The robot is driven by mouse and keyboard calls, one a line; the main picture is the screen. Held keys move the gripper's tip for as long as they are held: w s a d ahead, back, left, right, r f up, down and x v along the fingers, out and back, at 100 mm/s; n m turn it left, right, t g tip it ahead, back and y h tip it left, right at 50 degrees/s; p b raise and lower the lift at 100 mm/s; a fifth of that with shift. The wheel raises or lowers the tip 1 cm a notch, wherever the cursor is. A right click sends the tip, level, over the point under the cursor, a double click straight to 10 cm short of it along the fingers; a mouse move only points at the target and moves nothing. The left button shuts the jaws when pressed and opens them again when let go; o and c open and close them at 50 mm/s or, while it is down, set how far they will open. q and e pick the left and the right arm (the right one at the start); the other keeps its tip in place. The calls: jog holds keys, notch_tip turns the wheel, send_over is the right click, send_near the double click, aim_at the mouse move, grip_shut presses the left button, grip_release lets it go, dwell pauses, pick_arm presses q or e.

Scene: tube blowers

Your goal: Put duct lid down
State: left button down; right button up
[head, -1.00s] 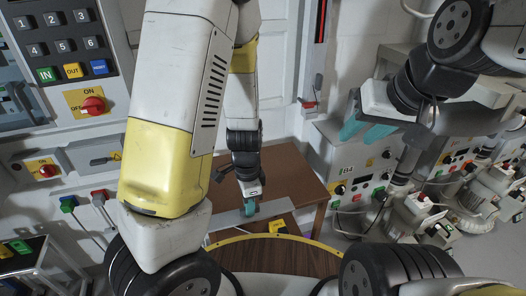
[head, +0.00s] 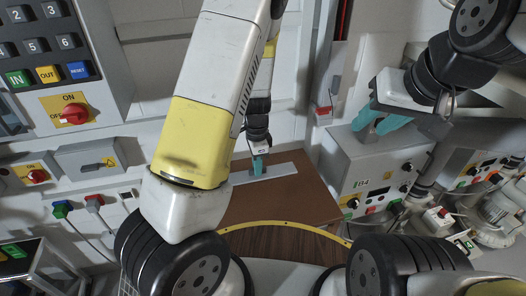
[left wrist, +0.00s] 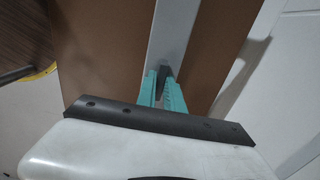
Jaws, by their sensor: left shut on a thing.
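The duct lid (head: 282,171) is a long, flat, light grey strip at the far side of the brown wooden table (head: 290,200). My left gripper (head: 257,165) points down with teal fingers shut on a small dark grip in the middle of the lid. In the left wrist view the lid (left wrist: 169,25) runs up between the fingers (left wrist: 164,85), over the brown tabletop (left wrist: 110,50). I cannot tell whether the lid touches the table. My right gripper (head: 383,124) is raised at the right, its teal fingers apart and nothing visible between them.
A grey control box marked 84 (head: 365,172) stands right of the table, below my right gripper. A keypad panel with a red switch (head: 75,115) is on the left. A white wall closes the back. The table's near part looks clear.

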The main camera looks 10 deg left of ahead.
pick_arm(q)
jog(key=w, duration=0.3)
jog(key=shift+w+a+f, duration=0.2)
jog(key=shift+w+a, duration=0.15)
jog(key=shift+f, duration=1.75)
jog(key=c, duration=1.5)
grip_release()
jog(key=shift+o, duration=0.2)
